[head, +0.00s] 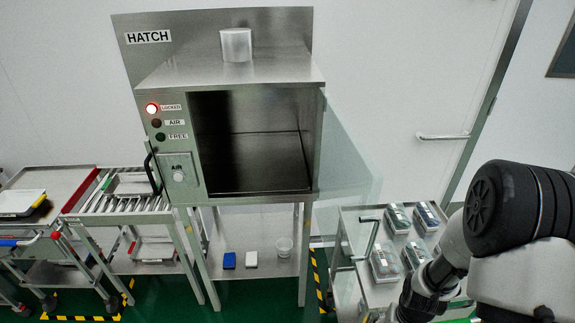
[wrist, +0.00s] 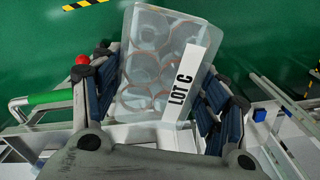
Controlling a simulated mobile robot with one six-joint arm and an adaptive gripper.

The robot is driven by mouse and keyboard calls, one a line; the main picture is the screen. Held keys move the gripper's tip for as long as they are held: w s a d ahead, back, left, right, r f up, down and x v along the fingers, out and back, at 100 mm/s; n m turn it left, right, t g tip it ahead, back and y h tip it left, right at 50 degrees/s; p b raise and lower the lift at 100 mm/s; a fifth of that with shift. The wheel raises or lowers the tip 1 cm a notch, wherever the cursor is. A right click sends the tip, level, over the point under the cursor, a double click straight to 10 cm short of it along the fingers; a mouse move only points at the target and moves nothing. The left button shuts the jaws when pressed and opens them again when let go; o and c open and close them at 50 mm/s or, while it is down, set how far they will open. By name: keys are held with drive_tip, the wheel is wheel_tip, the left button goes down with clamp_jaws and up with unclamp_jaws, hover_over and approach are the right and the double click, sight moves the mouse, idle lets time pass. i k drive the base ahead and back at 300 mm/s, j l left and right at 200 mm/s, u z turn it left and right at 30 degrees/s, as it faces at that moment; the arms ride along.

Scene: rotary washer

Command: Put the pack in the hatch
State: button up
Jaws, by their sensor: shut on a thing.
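My gripper (wrist: 162,92) is shut on a clear pack (wrist: 150,62) with round compartments and a white "LOT C" label. The pack sits between the two blue-padded fingers in the wrist view. In the head view my arm comes in from the right, and neither the gripper's fingers nor the held pack can be made out. The hatch (head: 250,150) is a steel box on legs at the centre. Its front is open, its chamber is dark and looks empty, and its clear door (head: 345,150) is swung out to the right. The red LOCKED lamp (head: 152,109) is lit.
A steel trolley (head: 350,255) holding several packs (head: 398,217) stands right of the hatch. A roller conveyor (head: 125,203) and carts stand at left. A green handle (wrist: 50,98) shows in the wrist view.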

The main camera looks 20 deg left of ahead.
sight(256, 167)
drive_tip(key=j+u, duration=0.1)
drive_tip(key=j, duration=0.4)
drive_tip(key=i+j+u, duration=0.1)
drive_tip(key=j, duration=0.35)
drive_tip(key=i+j+u, duration=0.1)
drive_tip(key=j, duration=0.4)
drive_tip(key=i+j+u, duration=0.1)
drive_tip(key=j, duration=0.35)
drive_tip(key=i+j+u, duration=0.15)
drive_tip(key=j, duration=0.45)
drive_tip(key=i+j+u, duration=0.15)
drive_tip(key=i+j, duration=0.25)
drive_tip(key=j, duration=0.2)
drive_tip(key=i+j+u, duration=0.15)
drive_tip(key=i+j, duration=0.2)
drive_tip(key=j, duration=0.2)
drive_tip(key=i+j+u, duration=0.2)
drive_tip(key=i+j, duration=0.15)
drive_tip(key=j, duration=0.15)
